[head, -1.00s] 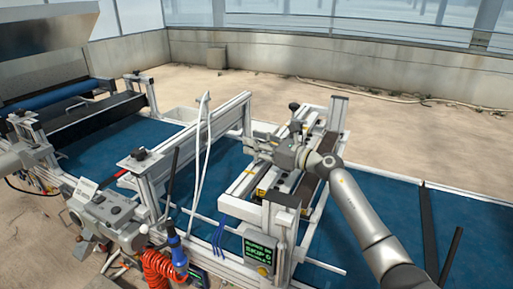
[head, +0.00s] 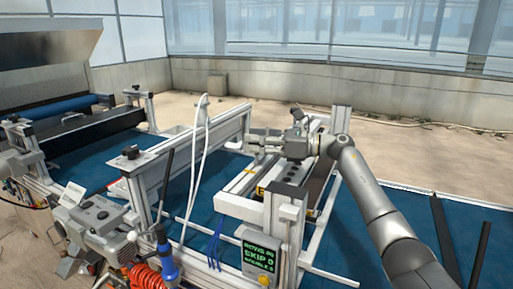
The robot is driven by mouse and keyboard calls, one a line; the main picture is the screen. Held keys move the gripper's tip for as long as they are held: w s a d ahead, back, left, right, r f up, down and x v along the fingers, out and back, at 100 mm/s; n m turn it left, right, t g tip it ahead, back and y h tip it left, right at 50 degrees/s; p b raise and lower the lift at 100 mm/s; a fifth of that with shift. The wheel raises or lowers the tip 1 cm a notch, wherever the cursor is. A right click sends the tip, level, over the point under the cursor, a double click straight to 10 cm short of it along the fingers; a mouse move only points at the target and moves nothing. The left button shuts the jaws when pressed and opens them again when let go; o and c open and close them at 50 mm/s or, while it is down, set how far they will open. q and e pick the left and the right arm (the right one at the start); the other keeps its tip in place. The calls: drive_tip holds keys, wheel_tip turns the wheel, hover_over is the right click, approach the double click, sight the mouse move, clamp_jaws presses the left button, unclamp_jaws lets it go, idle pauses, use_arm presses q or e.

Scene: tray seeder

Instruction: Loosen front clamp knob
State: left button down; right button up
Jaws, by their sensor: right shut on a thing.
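My right gripper (head: 254,138) reaches in from the right over the seeder, its fingers pointing left at the white cross beam (head: 205,127). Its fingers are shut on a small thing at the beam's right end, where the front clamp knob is. The knob is hidden by the fingers, and its turn cannot be told. The fingers look level, and the dark wrist part stands above the pale rails. My left gripper is not seen.
A blue-handled tool (head: 165,257) and an orange coiled hose (head: 146,276) are at lower left.

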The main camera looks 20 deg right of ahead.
drive_tip(key=o, duration=1)
drive_tip(key=shift+o, duration=0.2)
drive_tip(key=v, duration=1.2)
